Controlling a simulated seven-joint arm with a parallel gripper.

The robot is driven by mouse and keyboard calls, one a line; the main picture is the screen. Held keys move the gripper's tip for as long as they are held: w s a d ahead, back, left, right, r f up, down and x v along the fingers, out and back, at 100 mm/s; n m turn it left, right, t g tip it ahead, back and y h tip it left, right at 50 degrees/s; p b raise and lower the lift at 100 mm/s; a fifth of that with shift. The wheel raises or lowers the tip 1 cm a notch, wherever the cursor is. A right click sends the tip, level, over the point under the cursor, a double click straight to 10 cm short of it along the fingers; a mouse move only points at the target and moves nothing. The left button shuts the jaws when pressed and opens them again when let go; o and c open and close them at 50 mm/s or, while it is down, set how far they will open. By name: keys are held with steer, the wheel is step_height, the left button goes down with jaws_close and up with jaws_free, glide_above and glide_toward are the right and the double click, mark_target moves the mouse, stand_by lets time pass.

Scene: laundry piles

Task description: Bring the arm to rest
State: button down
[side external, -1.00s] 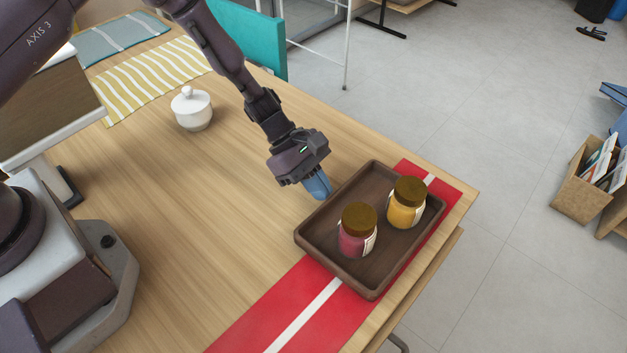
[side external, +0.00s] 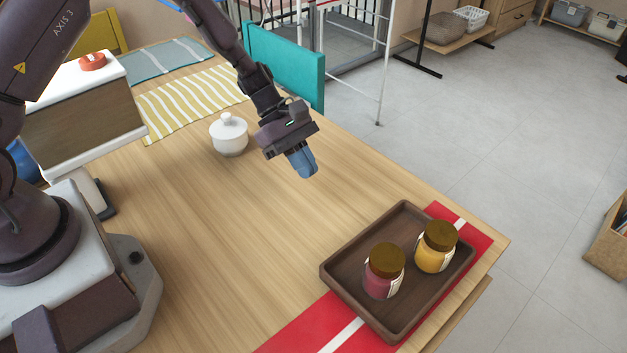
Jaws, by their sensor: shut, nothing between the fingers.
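My gripper (side external: 307,174) hangs above the wooden table (side external: 240,225), tilted down to the right, with its blue fingertips together and nothing between them. It is right of the white lidded pot (side external: 229,136) in the picture and apart from the brown tray (side external: 334,281). The tray holds a jar with red contents (side external: 378,284) and a jar with yellow contents (side external: 432,259), both upright with brown lids.
The tray stands on a red cloth with a white stripe (side external: 300,330). A yellow striped cloth (side external: 190,104) and a blue-grey cloth (side external: 160,62) lie at the back. A teal panel (side external: 285,65) stands by the far table edge. The middle of the table is clear.

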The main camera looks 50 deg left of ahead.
steer(key=s+a+r+m+t+y, duration=0.2)
steer(key=s+a+r+m+y, duration=0.1)
steer(key=s+r+m, duration=0.6)
steer(key=s+a+r+m+t+y, duration=0.3)
steer(key=s+r+m+y, duration=0.3)
steer(key=r, duration=1.1)
steer(key=shift+s+a+r+m, duration=0.15)
steer(key=shift+s+a+m, duration=0.4)
steer(key=shift+s+m, duration=2)
steer(key=shift+s+n, duration=0.7)
steer(key=shift+n, duration=0.05)
